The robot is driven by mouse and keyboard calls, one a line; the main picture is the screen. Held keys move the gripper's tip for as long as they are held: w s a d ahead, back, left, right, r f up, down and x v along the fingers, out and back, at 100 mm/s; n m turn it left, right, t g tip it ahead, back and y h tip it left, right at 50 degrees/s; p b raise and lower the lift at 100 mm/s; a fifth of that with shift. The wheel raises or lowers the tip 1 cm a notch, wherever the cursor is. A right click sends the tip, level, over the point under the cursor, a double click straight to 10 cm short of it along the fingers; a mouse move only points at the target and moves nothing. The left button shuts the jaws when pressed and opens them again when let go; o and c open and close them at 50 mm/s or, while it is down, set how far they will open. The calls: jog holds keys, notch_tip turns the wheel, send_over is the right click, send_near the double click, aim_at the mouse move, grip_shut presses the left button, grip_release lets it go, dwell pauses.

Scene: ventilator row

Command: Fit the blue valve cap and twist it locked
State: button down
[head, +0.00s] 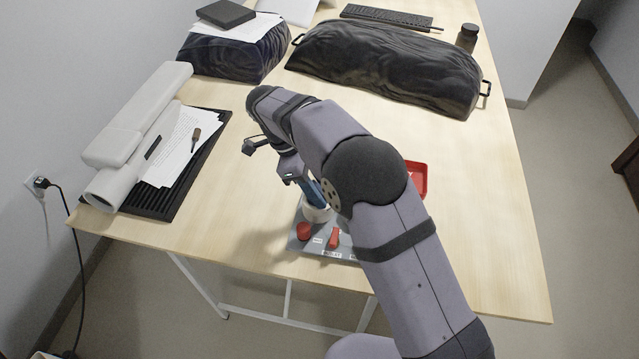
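My gripper (303,184) points down over the grey panel (296,244) near the table's front edge. A blue part (318,195) shows just below it, right above a white round fitting (317,214) on the panel. It may be the blue valve cap, but my arm covers much of it. I cannot tell whether the blue part touches or sits on the fitting. The fingertips are too small and hidden to show whether they are open or shut. A red knob (304,231) and a red lever (334,238) with small labels are on the panel in front of the fitting.
A red tray (422,180) is partly behind my arm. A white cylindrical device (135,135) and a black ribbed mat (185,192) with papers are at the left. Dark bags (385,65) stand at the back. The table's right side is clear.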

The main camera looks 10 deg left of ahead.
jog(key=shift+s+f, duration=0.25)
jog(key=shift+f, duration=0.2)
jog(key=c, duration=1)
grip_release()
jog(key=shift+a+r+p, duration=0.15)
jog(key=shift+r+p, duration=0.7)
jog(key=shift+r, duration=0.25)
jog(key=shift+w+r+p, duration=0.15)
jog(key=shift+r+p, duration=0.3)
jog(key=shift+r, duration=0.2)
jog(key=shift+r+p, duration=1.5)
jog(key=shift+r, duration=0.5)
